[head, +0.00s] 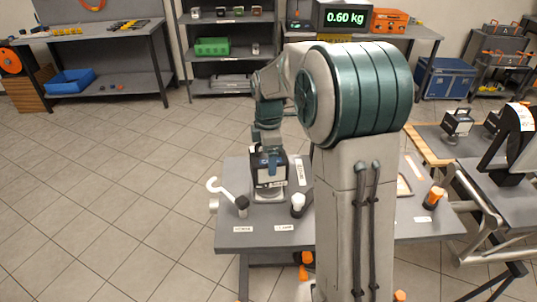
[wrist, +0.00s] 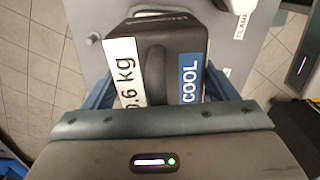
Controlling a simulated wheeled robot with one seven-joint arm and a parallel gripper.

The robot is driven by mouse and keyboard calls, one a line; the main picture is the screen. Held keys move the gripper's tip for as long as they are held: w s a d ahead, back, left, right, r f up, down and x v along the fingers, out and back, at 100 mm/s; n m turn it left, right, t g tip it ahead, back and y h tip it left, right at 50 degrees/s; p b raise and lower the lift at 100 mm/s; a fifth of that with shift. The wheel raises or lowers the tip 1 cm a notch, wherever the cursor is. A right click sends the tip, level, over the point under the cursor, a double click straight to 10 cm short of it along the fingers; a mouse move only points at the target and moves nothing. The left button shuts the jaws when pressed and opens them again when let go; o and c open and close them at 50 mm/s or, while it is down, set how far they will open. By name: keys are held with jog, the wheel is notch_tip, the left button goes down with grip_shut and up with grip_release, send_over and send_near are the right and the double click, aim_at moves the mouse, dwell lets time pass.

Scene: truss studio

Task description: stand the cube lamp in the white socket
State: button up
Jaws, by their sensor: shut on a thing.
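The cube lamp (head: 268,175) is a black box with a light label, held by my gripper (head: 271,160) over the left part of the grey table. In the wrist view the cube lamp (wrist: 170,45) fills the space between my blue fingers (wrist: 160,85). It shows a white "0.6 kg" label and a blue "COOL" label. My gripper is shut on it. A pale rounded piece (head: 267,195), perhaps the white socket, shows just below the lamp. A pale edge (wrist: 152,14) shows past the lamp in the wrist view. I cannot tell whether lamp and socket touch.
A white hook on a dark block (head: 240,205) stands left of the lamp, and a white-topped post (head: 298,204) stands to its right. The table's front edge (head: 265,250) is close. An orange-topped piece (head: 434,198) stands at the right. Similar black boxes (head: 457,122) sit farther right.

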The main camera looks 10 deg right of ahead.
dwell(0.3)
jog(key=o, duration=1.9)
notch_tip(320, 180, up, 13)
jog(key=shift+r, duration=0.3)
jog(key=shift+s+r, duration=0.15)
jog(key=shift+s, duration=0.05)
jog(key=s+f+m+t, duration=0.1)
jog(key=s+f+m, duration=0.2)
jog(key=s+m, duration=0.2)
jog(key=s+f+m+t, duration=0.1)
jog(key=s+f+m, duration=0.2)
jog(key=s+m, duration=0.3)
jog(key=s+f+m+t, duration=0.1)
jog(key=s+f+m, duration=0.3)
jog(key=s, duration=0.9)
jog(key=shift+s+a+m, duration=0.1)
jog(key=shift+s+m, duration=0.3)
jog(key=shift+m, duration=0.8)
